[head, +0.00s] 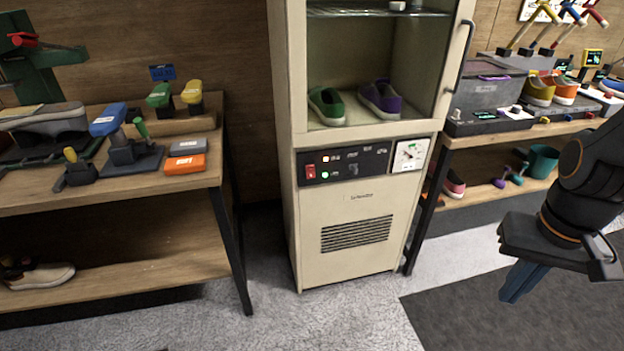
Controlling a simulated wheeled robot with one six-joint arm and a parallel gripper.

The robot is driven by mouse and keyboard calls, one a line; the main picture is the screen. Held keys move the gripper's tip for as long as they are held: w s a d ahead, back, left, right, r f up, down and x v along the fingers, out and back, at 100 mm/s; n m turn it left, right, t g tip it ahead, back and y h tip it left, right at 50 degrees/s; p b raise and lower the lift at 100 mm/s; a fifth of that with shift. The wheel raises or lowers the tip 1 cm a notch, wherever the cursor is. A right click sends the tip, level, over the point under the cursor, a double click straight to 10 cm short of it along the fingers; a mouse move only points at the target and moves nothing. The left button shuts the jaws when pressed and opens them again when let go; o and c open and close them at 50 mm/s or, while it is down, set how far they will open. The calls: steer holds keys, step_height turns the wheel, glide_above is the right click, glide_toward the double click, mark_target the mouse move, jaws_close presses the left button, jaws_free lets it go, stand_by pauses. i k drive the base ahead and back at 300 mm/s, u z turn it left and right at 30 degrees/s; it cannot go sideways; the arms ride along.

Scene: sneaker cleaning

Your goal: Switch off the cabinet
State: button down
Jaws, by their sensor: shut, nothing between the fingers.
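The cream cabinet (372,211) stands in the middle of the head view. Its dark control panel (345,165) has a red switch (310,171) at its left end, with small lit lamps beside it, one orange-white and one green. A round dial gauge (409,155) sits at the panel's right. Behind the cabinet's glass, a green shoe (326,105) and a purple shoe (380,99) rest on the floor of the chamber. My gripper (517,297) is at the right, shut and empty, pointing down, well apart from the cabinet and in front of the right-hand bench.
A wooden bench (110,193) with brushes and shoes stands left of the cabinet. A dark mat (450,318) lies on the floor. The floor before the cabinet is clear.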

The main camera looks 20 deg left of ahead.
mark_target(311, 168)
steer(key=u, duration=0.55)
steer(key=k, duration=0.6)
steer(key=u, duration=0.2)
steer(key=i, duration=1.05)
steer(key=z, duration=0.65)
